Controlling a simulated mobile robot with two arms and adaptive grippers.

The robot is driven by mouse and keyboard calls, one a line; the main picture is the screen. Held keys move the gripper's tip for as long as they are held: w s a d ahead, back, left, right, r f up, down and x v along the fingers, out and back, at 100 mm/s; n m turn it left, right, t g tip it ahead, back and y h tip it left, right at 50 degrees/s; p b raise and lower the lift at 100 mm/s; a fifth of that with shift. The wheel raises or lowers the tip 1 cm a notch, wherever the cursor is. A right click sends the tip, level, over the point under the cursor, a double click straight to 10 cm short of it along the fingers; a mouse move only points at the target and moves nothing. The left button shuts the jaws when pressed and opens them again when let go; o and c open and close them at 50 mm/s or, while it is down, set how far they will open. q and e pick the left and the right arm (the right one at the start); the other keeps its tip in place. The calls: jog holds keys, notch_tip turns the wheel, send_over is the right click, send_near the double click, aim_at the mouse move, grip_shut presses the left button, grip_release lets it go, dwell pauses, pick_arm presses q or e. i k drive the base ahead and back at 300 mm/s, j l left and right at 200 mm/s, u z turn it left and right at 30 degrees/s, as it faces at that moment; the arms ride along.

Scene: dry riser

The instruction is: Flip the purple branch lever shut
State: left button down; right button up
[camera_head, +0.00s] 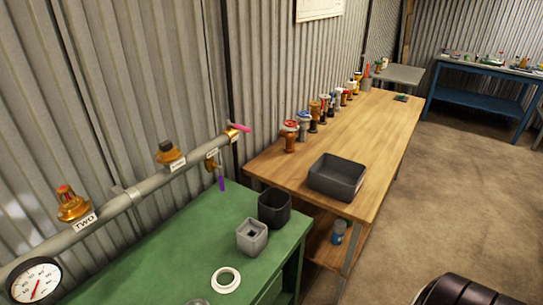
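The purple lever (222,184) hangs straight down from a small brass valve (211,164) under the grey pipe (146,186), near the pipe's far end. A label plate sits on the pipe just above this valve. A pink lever (239,127) sits on the brass fitting (232,135) at the pipe's end and points out to the right, roughly along the pipe.
The pipe runs above a green bench (150,255), along the corrugated wall. A dark cup (274,208), a grey square holder (251,237) and a white ring (226,280) stand on the bench. Beyond is a wooden table (385,125) with a black bin (337,177) and several valves.

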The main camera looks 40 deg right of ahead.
aim_at(221, 180)
jog(key=i+l+z, duration=0.2)
jog(key=l, duration=0.3)
jog(key=i+l+z, duration=0.25)
jog(key=i+l, duration=0.15)
jog(key=k+l, duration=0.15)
